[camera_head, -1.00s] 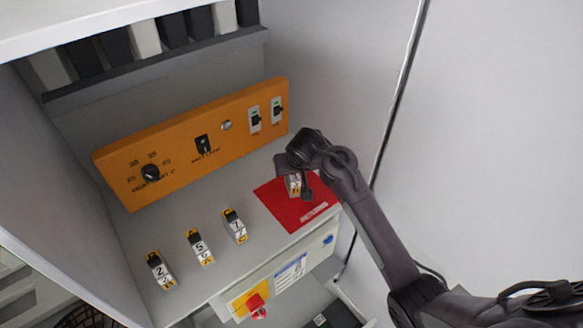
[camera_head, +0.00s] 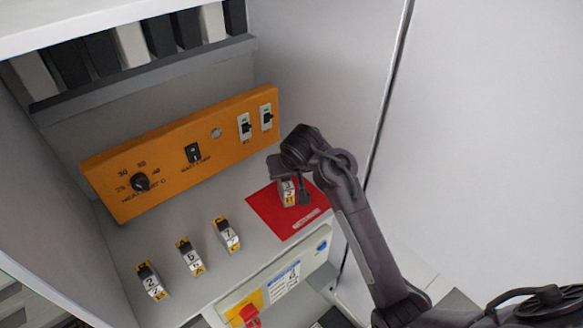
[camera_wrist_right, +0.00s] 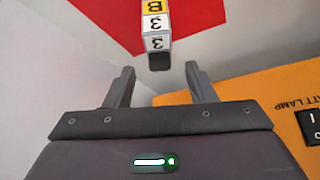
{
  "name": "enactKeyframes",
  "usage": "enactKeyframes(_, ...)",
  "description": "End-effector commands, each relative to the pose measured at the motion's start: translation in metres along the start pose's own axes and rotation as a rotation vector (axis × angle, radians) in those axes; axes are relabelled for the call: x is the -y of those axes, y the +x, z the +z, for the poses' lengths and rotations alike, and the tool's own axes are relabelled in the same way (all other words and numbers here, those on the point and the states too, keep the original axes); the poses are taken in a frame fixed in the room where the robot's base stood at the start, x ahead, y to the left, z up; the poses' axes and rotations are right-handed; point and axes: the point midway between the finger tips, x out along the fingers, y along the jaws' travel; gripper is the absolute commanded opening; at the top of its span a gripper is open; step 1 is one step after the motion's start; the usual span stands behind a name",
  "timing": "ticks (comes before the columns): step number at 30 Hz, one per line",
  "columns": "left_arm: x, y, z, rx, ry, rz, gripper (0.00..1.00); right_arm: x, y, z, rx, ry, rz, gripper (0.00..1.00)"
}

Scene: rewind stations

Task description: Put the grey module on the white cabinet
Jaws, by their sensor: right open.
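A small module with a grey-white body, a yellow band and a dark end stands on the red mat (camera_head: 268,213). The module (camera_head: 287,193) also shows in the right wrist view (camera_wrist_right: 156,35), where it reads 3 and B. My right gripper (camera_head: 290,178) is above it, partly hiding it in the head view. In the wrist view its fingers (camera_wrist_right: 163,75) are apart, with the module's dark end between and just beyond the tips. No grip on it shows. I cannot tell which surface is the white cabinet. My left gripper is out of view.
Three similar modules (camera_head: 190,257) stand in a row on the grey shelf left of the mat. An orange panel (camera_head: 180,150) with a knob and switches rises behind. A front box has a red knob (camera_head: 250,315). A white wall (camera_head: 490,130) is at right.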

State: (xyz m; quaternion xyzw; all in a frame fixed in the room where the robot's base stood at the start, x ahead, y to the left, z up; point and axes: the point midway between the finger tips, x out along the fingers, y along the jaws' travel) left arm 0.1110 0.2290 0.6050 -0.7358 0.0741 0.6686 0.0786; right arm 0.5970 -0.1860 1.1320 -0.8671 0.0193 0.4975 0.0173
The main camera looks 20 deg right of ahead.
Motion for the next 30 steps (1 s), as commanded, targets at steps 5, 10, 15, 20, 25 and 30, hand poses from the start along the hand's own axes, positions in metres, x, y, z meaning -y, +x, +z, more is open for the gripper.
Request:
enactKeyframes(5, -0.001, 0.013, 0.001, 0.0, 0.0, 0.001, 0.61, 0.001, -0.038, 0.001, -0.004, 0.004, -0.004, 0.5)
enactKeyframes(10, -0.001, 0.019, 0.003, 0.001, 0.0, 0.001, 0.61, 0.0, -0.063, 0.001, -0.002, 0.002, -0.001, 0.5)
enactKeyframes(15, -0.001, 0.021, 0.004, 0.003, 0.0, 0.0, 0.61, -0.001, -0.074, 0.001, 0.001, 0.001, 0.001, 0.5)
enactKeyframes(20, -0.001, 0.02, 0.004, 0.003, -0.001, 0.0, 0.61, -0.001, -0.076, 0.001, 0.001, 0.001, 0.001, 0.5)
enactKeyframes(25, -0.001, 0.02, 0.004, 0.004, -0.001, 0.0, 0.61, -0.001, -0.075, 0.0, 0.001, 0.0, 0.001, 0.5)
enactKeyframes(30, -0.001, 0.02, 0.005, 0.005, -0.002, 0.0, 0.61, -0.001, -0.072, 0.003, 0.007, 0.01, 0.0, 0.5)
